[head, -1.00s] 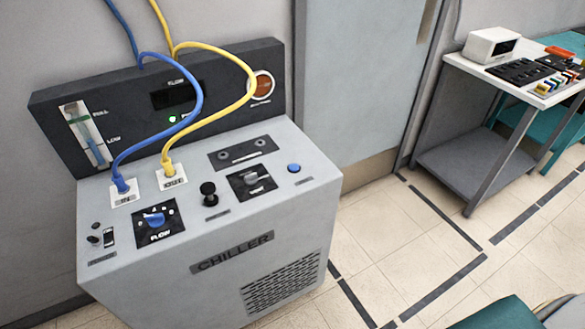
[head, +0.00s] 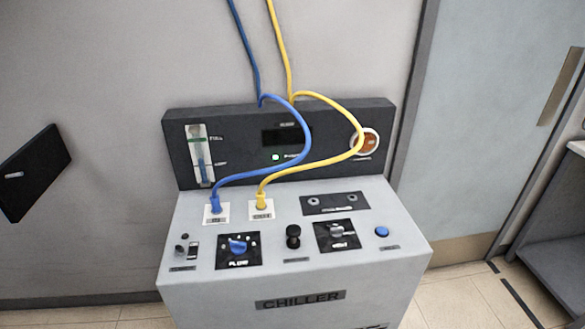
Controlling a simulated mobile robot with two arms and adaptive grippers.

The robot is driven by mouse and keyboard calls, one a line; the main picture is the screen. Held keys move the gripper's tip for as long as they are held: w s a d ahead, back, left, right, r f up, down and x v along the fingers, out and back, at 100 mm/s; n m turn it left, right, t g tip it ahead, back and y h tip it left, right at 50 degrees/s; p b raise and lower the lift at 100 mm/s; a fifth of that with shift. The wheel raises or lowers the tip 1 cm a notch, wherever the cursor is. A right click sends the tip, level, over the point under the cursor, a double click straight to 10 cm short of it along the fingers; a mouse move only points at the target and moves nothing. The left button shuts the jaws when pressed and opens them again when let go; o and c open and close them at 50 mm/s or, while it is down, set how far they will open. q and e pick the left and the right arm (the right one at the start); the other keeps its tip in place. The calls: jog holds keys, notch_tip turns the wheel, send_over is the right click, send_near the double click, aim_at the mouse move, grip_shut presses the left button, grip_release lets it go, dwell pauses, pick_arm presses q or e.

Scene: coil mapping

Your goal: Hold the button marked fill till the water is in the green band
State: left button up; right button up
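The chiller (head: 300,275) stands against the wall with its control top facing me. A round blue button (head: 382,232) is at the right of the top; the small label under it is too blurred to read. The level gauge (head: 200,154) is at the left of the dark back panel, beside a FULL mark and a lower mark. Blue shows in its lower part, and a faint green patch is near its top, above the blue. Neither of my grippers is in view.
A blue hose (head: 306,130) and a yellow hose (head: 361,128) loop from the top across the back panel. A blue flow knob (head: 238,246), a black knob (head: 293,237) and a grey selector (head: 337,232) stand left of the button. A door (head: 500,130) is at right.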

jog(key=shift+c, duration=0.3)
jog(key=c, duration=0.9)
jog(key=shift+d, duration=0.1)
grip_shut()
